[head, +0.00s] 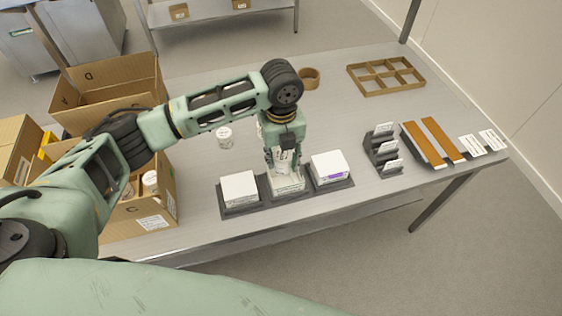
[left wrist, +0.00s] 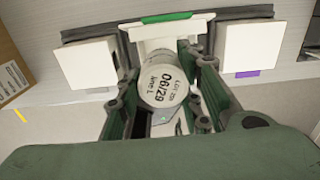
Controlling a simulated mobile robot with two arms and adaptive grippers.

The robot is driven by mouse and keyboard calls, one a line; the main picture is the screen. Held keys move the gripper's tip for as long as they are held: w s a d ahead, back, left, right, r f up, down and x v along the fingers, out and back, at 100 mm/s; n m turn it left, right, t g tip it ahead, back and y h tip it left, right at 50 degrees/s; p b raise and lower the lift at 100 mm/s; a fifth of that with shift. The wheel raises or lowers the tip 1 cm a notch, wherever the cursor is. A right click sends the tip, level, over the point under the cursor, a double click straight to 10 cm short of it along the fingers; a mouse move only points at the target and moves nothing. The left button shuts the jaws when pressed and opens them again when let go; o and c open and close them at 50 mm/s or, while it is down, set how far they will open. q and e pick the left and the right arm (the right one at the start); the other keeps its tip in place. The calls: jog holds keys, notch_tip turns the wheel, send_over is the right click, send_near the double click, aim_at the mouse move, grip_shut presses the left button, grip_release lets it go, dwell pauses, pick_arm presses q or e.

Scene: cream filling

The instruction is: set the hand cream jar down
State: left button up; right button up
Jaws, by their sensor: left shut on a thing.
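My left gripper (head: 283,158) points down over the middle one of three white-topped devices (head: 287,184) on the table. In the head view the fingers hide most of the jar. The jar is over or at the middle device; I cannot tell whether it touches it. My right gripper is out of view.
White-topped devices stand close on the left (head: 239,188) and right (head: 329,166). Another white jar (head: 224,137) stands on the table behind. An open carton (head: 150,222) with jars is at left. A slotted grey rack (head: 382,152) and a compartment tray (head: 386,76) are at right.

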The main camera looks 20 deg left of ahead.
aim_at(281, 167)
pick_arm(q)
notch_tip(281, 167, down, 4)
jog(key=shift+r+p, duration=0.25)
jog(key=shift+p, duration=0.2)
jog(key=shift+f, duration=0.15)
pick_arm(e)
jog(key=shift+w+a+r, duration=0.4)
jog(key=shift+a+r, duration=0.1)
pick_arm(q)
jog(key=shift+f, duration=0.55)
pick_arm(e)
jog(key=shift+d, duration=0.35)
pick_arm(q)
jog(key=o, duration=1.2)
